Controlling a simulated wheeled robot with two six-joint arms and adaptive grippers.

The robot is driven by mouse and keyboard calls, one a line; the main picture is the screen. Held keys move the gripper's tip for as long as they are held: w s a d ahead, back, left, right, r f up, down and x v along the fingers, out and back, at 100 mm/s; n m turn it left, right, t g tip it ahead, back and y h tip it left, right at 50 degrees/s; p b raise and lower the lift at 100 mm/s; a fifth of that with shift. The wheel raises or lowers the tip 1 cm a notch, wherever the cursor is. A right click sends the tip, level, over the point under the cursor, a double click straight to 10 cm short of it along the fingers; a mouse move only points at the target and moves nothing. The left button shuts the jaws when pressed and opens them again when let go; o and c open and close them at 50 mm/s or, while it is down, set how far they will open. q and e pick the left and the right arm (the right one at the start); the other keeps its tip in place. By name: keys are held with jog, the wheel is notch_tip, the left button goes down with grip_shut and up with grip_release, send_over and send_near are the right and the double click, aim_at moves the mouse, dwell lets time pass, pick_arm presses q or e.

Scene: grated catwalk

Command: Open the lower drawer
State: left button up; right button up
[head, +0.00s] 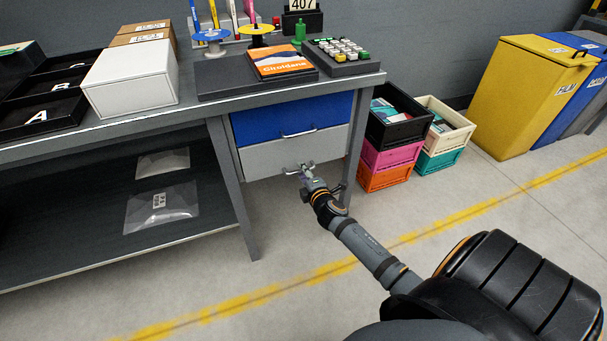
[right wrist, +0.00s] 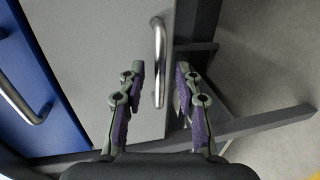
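The lower drawer (head: 265,159) is the light grey front under the blue upper drawer (head: 290,115) in the bench. Both drawers look closed. My right gripper (head: 299,168) is at the lower drawer's front and hides most of its handle in the head view. In the right wrist view the lower drawer (right wrist: 115,45) has a silver bar handle (right wrist: 158,50). My right gripper (right wrist: 159,85) is open there, with one finger on each side of the handle's near end. I see a gap on both sides, and cannot tell any contact. My left gripper is not in view.
The bench leg (head: 233,190) stands left of the drawers. Stacked crates (head: 390,155) stand right of the bench. The upper drawer's handle (head: 299,133) is just above my gripper. The floor in front is clear, with a yellow line (head: 300,280).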

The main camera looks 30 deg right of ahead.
grip_shut()
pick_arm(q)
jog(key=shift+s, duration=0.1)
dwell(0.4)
